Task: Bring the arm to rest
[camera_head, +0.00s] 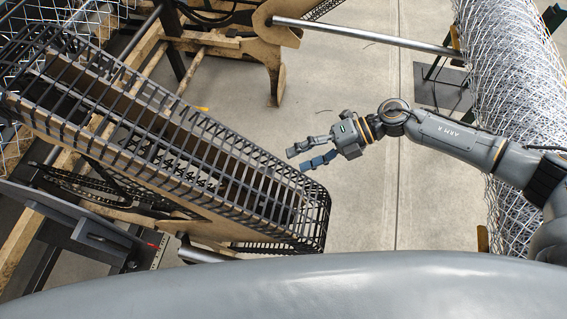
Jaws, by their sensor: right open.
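One finger looks grey and the other has a blue part. My left arm and left gripper are not in this view.
A machine with a long black cage-like guard (325,205) fills the left. A roll of chainlink mesh (510,75) stands at the right. A steel bar (365,36) crosses the top. Concrete floor (350,215) lies open between the machine and the roll.

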